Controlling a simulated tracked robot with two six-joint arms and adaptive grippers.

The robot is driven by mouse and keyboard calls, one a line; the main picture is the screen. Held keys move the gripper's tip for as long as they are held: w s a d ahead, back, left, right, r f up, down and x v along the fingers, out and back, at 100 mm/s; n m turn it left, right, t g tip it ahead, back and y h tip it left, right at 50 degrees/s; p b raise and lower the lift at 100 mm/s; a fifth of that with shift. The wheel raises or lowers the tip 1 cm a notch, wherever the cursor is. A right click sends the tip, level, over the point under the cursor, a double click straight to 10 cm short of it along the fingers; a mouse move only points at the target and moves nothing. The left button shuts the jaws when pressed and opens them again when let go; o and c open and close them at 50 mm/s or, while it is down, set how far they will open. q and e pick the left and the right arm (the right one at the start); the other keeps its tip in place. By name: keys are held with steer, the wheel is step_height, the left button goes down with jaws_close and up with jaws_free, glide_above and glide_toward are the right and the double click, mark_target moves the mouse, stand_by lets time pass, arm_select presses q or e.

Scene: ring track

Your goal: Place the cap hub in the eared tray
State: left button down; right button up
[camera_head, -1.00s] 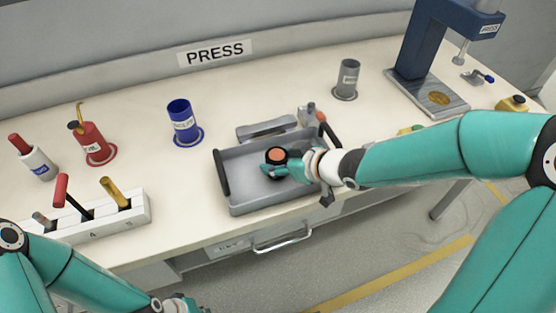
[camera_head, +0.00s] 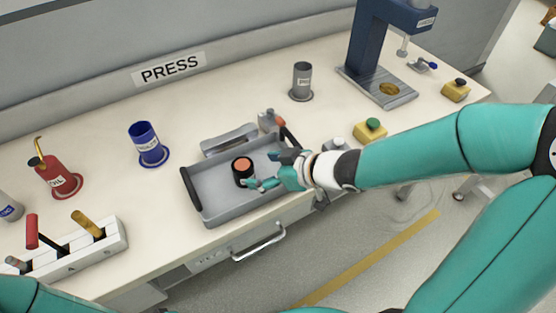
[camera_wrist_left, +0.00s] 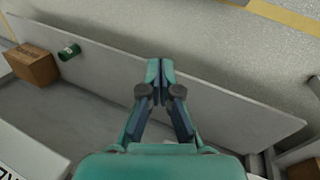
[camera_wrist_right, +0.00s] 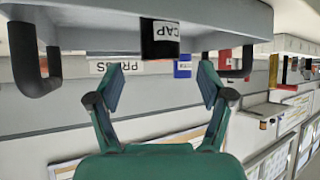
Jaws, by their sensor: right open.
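The cap hub (camera_head: 243,171) is a short black cylinder with an orange top. It stands upright inside the grey eared tray (camera_head: 247,208), which has black handles at both ends. In the right wrist view the hub (camera_wrist_right: 160,40) shows its CAP label, just beyond and between the open fingertips. My right gripper (camera_head: 270,172) is open and empty, over the tray just right of the hub. It also shows in the right wrist view (camera_wrist_right: 161,78). My left gripper (camera_wrist_left: 159,75) shows in the left wrist view with its fingers together and nothing between them; the head view does not show it.
A grey cup (camera_head: 302,80) and the blue press (camera_head: 385,50) stand behind. A yellow button box (camera_head: 370,132) is near my right forearm.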

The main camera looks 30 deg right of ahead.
arm_select(q)
steer(key=shift+r, duration=0.75)
arm_select(e)
steer(key=shift+v, duration=2.35)
